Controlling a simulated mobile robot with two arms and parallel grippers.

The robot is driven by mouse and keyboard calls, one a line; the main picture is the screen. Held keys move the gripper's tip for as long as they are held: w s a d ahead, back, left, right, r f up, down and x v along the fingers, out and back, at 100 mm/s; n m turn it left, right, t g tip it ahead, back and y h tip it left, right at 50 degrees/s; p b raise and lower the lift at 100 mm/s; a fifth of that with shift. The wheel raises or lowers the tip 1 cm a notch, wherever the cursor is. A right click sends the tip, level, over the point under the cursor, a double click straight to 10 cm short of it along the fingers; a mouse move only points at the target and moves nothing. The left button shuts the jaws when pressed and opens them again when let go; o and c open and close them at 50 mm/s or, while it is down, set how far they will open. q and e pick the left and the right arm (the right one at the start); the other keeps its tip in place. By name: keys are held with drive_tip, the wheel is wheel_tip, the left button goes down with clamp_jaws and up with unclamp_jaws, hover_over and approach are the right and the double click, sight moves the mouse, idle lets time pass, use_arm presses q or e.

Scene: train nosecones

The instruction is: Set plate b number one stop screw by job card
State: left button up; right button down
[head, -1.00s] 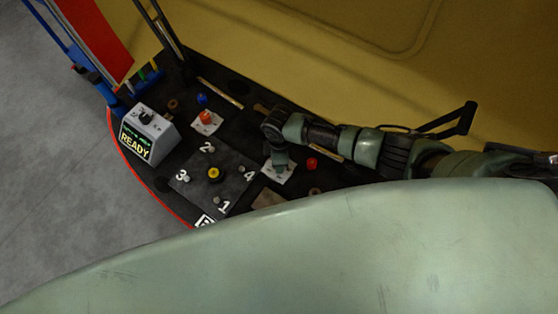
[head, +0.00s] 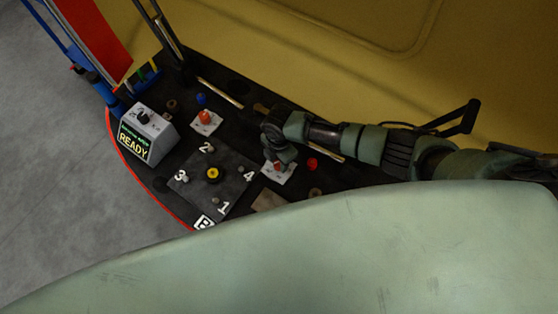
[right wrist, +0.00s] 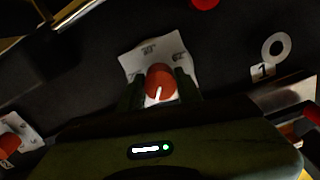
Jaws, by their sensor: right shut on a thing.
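Plate B (head: 231,190) lies on the dark bench with spots numbered 1 to 4 and a yellow-and-black centre. The number one screw (head: 215,201) is a small grey head by the "1"; its setting is too small to tell. My right gripper (head: 278,167) is down at a white dial card (head: 284,177), right of the plate. In the right wrist view its fingers are shut on an orange-red knob (right wrist: 161,83) with a white pointer mark, on the white card (right wrist: 140,58). No job card can be made out. My left gripper is not in view.
A grey box (head: 148,132) with a lit READY display and a black knob stands at the left. Another orange knob (head: 205,117) sits on a white card behind the plate. A blue piece (head: 201,99) and a red piece (head: 312,163) stand nearby. A yellow wall rises behind.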

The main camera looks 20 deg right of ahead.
drive_tip(key=shift+w+r, duration=0.1)
drive_tip(key=shift+w, duration=0.05)
drive_tip(key=c, duration=1)
unclamp_jaws()
drive_tip(key=shift+o, duration=0.2)
wheel_tip(320, 180, up, 8)
drive_tip(key=shift+f, duration=0.1)
